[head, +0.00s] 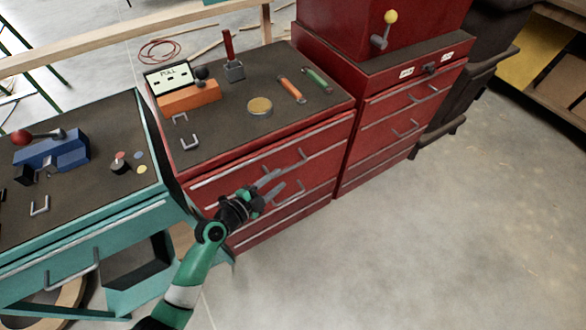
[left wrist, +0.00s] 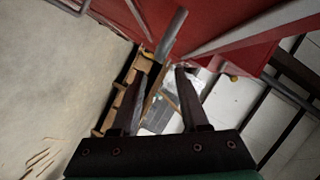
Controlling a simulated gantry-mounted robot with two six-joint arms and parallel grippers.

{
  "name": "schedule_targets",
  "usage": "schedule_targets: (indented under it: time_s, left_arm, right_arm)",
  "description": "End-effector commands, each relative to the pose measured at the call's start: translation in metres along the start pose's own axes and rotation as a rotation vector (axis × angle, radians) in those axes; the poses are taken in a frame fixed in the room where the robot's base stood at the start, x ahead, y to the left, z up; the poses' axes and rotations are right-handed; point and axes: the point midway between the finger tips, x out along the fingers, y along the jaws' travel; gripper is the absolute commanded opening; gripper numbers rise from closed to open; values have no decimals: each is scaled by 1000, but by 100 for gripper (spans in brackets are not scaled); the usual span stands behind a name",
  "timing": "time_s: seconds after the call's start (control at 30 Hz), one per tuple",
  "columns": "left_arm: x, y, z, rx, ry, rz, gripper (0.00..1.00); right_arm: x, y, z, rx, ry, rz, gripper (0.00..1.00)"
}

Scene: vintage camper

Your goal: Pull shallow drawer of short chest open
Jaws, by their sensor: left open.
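The red short chest (head: 225,180) stands in the middle of the head view, with a dark top and several drawers in its front. The shallow drawer (head: 331,135) is the uppermost one; it looks shut. A grey bar handle (head: 301,156) shows on the chest's upper front. My left gripper (head: 281,179) is open and empty in front of the chest, close to the handles, and hides part of the drawer fronts. In the left wrist view a grey bar (left wrist: 172,34) lies just beyond the open fingers (left wrist: 163,69), beside a red front (left wrist: 215,22). I cannot tell whether they touch.
A teal workbench (head: 110,228) stands left of the chest, close to my left arm. A taller red cabinet (head: 385,125) stands at its right. Small tools and a round tin (head: 259,107) lie on the chest top. Open concrete floor (head: 440,240) lies at the lower right.

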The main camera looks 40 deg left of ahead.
Motion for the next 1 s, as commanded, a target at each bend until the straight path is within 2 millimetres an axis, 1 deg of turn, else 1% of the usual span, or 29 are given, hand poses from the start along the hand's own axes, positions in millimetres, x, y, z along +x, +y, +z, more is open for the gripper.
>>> schedule_targets:
  time_s: [0.03, 0.1, 0.2, 0.3, 0.4, 0.47, 0.7, 0.77, 0.9, 0.97, 1.0]
  left_arm:
    - [13, 1, 1, 1, 2, -1, 45]
    - [30, 1, 0, 1, 3, -1, 45]
    - [51, 2, 0, 1, 2, -1, 45]
    - [67, 2, 1, 0, 1, -1, 45]
    - [77, 1, 0, 0, 1, -1, 45]
    - [80, 0, 0, 0, 1, -1, 45]
    - [81, 0, 0, 0, 0, -1, 45]
    - [81, 0, 0, 0, 0, -1, 36]
    - [81, 0, 0, 0, 0, -1, 11]
    - [81, 0, 0, 0, 0, -1, 0]
    - [81, 0, 0, 0, 0, -1, 0]
  right_arm:
    - [-3, 0, 3, 0, 0, 0, 50]
    - [-6, 0, 5, 0, 0, 0, 50]
    - [-10, 0, 9, 0, -1, 0, 50]
    - [-13, 0, 12, 0, -1, 0, 50]
    - [-15, 0, 14, 0, -1, 0, 50]
    - [-15, 0, 14, 0, -1, 0, 50]
    - [-15, 0, 14, 0, -1, 0, 50]
    - [-15, 0, 14, 0, -1, 0, 50]
    - [-15, 0, 14, 0, -1, 0, 50]
    - [-15, 0, 14, 0, -1, 0, 50]
    - [-15, 0, 14, 0, -1, 0, 50]
